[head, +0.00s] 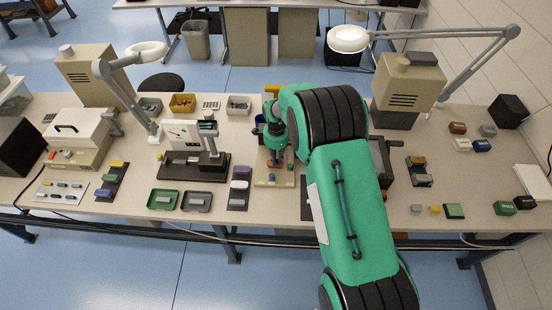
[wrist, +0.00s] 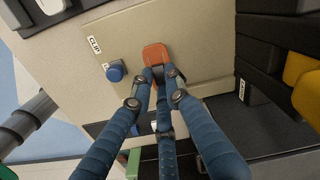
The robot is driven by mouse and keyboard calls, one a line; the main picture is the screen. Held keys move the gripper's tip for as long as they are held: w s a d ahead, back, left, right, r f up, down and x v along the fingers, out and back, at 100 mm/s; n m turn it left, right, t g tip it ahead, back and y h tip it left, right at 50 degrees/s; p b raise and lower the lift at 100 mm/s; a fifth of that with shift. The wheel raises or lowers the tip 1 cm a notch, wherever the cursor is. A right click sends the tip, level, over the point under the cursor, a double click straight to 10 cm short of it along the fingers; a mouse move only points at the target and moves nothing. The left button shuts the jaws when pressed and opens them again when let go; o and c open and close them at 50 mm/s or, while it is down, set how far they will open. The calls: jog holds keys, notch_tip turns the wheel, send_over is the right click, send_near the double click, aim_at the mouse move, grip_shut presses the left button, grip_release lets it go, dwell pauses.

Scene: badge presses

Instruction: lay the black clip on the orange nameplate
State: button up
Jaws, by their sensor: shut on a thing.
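The orange nameplate (wrist: 155,53) lies on a beige board (wrist: 190,50) in the wrist view. My gripper (wrist: 160,74) has its blue fingers closed together right at the nameplate's near edge. A small dark thing between the fingertips appears to be the black clip, but the fingers hide most of it. I cannot tell whether it touches the nameplate. In the head view my gripper (head: 276,158) points down over the same board (head: 262,179), and my arm covers part of the scene to its right.
Black stacked blocks with a yellow piece (wrist: 307,95) stand at right. A dark tray (head: 196,202) and a green tray (head: 164,199) lie left of the board.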

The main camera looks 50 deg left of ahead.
jog(key=shift+f, duration=0.15)
jog(key=o, duration=0.8)
notch_tip(320, 180, up, 12)
dwell(0.4)
dwell(0.6)
